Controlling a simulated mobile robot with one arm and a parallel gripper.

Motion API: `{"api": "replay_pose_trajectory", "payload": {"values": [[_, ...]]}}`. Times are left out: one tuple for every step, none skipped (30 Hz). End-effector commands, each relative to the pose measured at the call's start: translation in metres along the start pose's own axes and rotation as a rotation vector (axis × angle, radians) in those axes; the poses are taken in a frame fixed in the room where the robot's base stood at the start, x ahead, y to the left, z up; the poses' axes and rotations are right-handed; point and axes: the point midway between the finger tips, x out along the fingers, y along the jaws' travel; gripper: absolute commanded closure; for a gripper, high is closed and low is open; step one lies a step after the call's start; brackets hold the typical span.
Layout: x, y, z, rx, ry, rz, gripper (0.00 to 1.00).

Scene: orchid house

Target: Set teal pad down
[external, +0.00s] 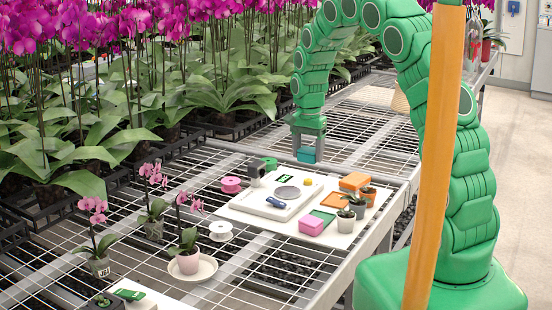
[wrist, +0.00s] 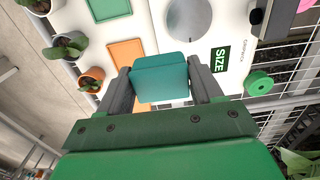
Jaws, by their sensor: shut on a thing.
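The teal pad (external: 306,155) is a small block with rounded corners. My gripper (external: 308,142) points down and is shut on it, and the pad hangs below the fingers near the far side of the white board (external: 254,211). In the wrist view the teal pad (wrist: 160,80) sits between the two dark fingers of my gripper (wrist: 163,88). Behind it are the white board, an orange square (wrist: 126,54) and a round grey plate (wrist: 194,20). The pad's underside and its exact height over the surface are hidden.
The board carries a scale (external: 285,193), a green square (external: 322,216), a pink block (external: 311,226), an orange block (external: 353,181) and small potted plants (external: 357,207). Pink (external: 231,185) and green (wrist: 258,83) spools lie near its edge. Orchids stand at the left.

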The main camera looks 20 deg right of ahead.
Motion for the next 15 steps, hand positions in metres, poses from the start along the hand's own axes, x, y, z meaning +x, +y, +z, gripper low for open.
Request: {"api": "replay_pose_trajectory", "payload": {"values": [[0.0, -0.013, 0.015, -0.006, 0.001, 0.0, 0.64], [0.0, -0.02, 0.024, -0.008, 0.002, 0.001, 0.64], [0.0, -0.028, 0.035, -0.007, 0.002, 0.002, 0.64], [0.0, -0.035, 0.043, -0.008, 0.003, 0.002, 0.64], [-0.001, -0.041, 0.052, -0.007, 0.002, 0.002, 0.64], [-0.001, -0.049, 0.064, -0.007, 0.002, 0.002, 0.64], [-0.001, -0.055, 0.073, -0.006, 0.001, 0.002, 0.64], [-0.001, -0.06, 0.082, -0.007, 0.001, 0.002, 0.64], [-0.001, -0.068, 0.095, -0.007, 0.001, 0.002, 0.64], [-0.001, -0.073, 0.104, -0.008, 0.001, 0.002, 0.64], [-0.001, -0.078, 0.113, -0.007, 0.0, 0.002, 0.64], [-0.001, -0.084, 0.125, -0.007, 0.0, 0.002, 0.64], [-0.001, -0.088, 0.134, -0.008, 0.0, 0.002, 0.64], [-0.001, -0.091, 0.142, -0.008, 0.0, 0.003, 0.64], [-0.001, -0.096, 0.152, -0.008, 0.0, 0.003, 0.64]]}}
